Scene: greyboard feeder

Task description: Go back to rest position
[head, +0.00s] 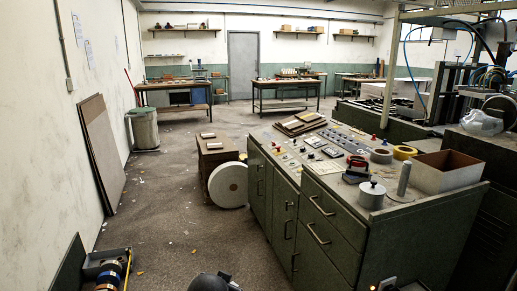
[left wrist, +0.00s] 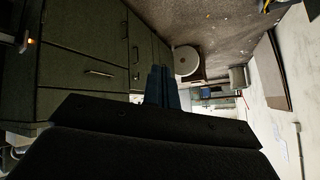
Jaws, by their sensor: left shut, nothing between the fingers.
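My left gripper (left wrist: 162,72) shows in the left wrist view. Its two dark fingers are together, with nothing between them. They point out over the floor beside the green control cabinet (left wrist: 85,70), clear of its drawers. That view is turned upside down. In the head view the cabinet (head: 335,215) stands at the right, and I cannot make out the left gripper's fingers there. My right gripper is in neither view.
A white roll (head: 228,185) stands beside a brown box (head: 214,152) left of the cabinet. Boards (head: 101,150) lean on the left wall. A toolbox (head: 102,268) lies at the lower left. Littered floor (head: 175,215) between is mostly free. Workbenches (head: 287,90) stand at the back.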

